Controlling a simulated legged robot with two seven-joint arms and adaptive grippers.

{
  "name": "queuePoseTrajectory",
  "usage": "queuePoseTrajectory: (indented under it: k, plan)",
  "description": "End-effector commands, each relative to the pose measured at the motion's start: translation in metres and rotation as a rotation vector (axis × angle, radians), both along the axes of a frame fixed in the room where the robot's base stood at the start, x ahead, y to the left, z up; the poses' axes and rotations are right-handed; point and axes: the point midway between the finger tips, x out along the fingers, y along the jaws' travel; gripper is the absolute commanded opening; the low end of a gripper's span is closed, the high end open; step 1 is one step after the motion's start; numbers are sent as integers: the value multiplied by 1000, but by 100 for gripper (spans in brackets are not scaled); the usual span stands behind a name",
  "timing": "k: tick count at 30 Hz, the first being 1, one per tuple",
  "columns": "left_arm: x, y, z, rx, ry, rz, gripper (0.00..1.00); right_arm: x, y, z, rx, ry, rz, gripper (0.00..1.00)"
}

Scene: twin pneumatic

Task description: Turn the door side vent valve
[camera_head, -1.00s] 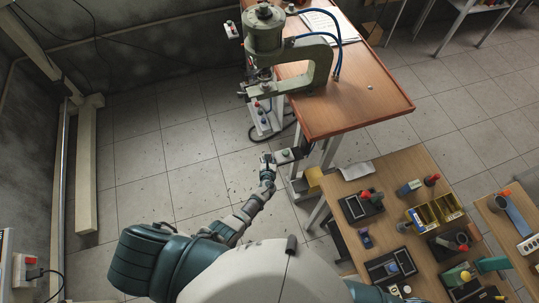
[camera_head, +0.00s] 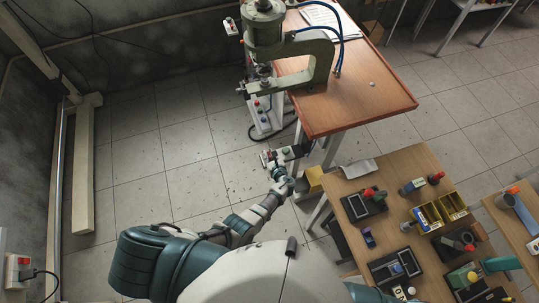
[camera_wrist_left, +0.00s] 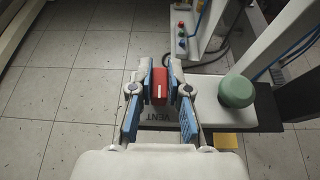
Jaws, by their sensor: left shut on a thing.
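The red vent valve handle (camera_wrist_left: 159,86) stands on a pale panel (camera_wrist_left: 208,112) marked VENT in the left wrist view. My left gripper (camera_wrist_left: 159,80) has its blue-padded fingers on both sides of the handle and is shut on it. In the head view my left gripper (camera_head: 270,161) is at the small white vent unit below the press table, and the handle is mostly hidden there. A round green knob (camera_wrist_left: 237,91) sits on the panel to the right of the handle. My right gripper is not in view.
A green press (camera_head: 266,35) stands on a brown-topped table (camera_head: 360,85). A white control post (camera_head: 262,117) with colored buttons is just beyond my left gripper. A workbench (camera_head: 345,185) with several tools and yellow bins is at right. The tiled floor at left is clear.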

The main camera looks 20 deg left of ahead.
Motion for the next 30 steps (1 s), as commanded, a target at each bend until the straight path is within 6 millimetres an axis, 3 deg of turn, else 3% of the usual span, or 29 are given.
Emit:
queuePoseTrajectory:
  k: [6, 7, 9, 21, 26, 30]
  plan:
    - [2, -1, 3, 0, -6, -4, 0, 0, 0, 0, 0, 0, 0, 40]
    - [2, -1, 3, 0, -6, -4, 24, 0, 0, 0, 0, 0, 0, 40]
    - [2, -1, 3, 0, -5, -3, 41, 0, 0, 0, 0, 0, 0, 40]
    - [-3, -3, 2, -2, -3, -2, 42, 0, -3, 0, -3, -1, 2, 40]
    - [-18, -14, 9, -3, -4, -3, 42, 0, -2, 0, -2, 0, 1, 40]
    - [-42, -31, 20, -4, -3, -2, 42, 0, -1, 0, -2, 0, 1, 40]
